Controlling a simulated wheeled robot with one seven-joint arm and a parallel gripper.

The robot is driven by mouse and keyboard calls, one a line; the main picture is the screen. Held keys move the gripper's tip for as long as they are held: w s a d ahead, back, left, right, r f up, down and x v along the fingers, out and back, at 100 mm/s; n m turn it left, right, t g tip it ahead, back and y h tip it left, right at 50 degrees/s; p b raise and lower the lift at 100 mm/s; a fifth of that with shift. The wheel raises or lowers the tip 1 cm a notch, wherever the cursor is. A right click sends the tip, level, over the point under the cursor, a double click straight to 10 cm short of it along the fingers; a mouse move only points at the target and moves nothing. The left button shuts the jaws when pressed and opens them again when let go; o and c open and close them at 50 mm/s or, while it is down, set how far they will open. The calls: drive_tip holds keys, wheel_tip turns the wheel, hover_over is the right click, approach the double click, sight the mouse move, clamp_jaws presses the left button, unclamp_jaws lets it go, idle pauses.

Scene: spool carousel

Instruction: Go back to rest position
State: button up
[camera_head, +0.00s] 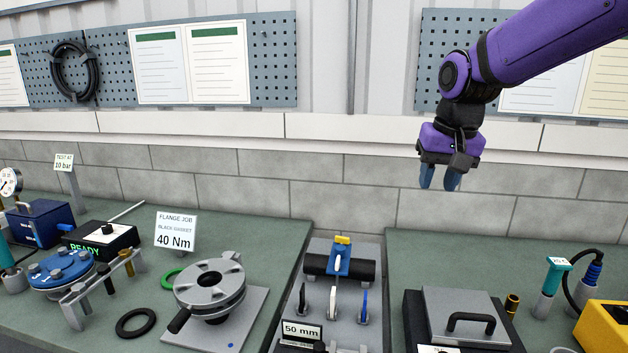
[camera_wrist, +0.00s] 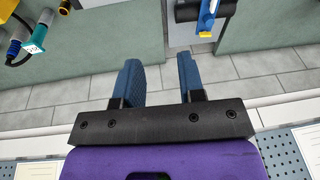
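The left bench holds a grey flange (camera_head: 210,285), a black ring (camera_head: 136,322), a flange sign (camera_head: 175,232) and a blue flange (camera_head: 60,270). The right bench holds a grey case (camera_head: 465,302), a teal-topped tool (camera_head: 552,280) and a yellow box (camera_head: 603,327). The air around my gripper is clear.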

drive_tip(key=s+d+t, duration=0.1)
drive_tip(key=s+d, duration=0.3)
drive_tip(key=s, duration=0.8)
drive_tip(key=s+d+n+t, duration=0.1)
drive_tip(key=s+d, duration=0.3)
drive_tip(key=s, duration=0.7)
drive_tip(key=shift+s+t+h, duration=0.3)
drive_tip(key=shift+s, duration=0.05)
drive_tip(key=shift+w+d, duration=0.1)
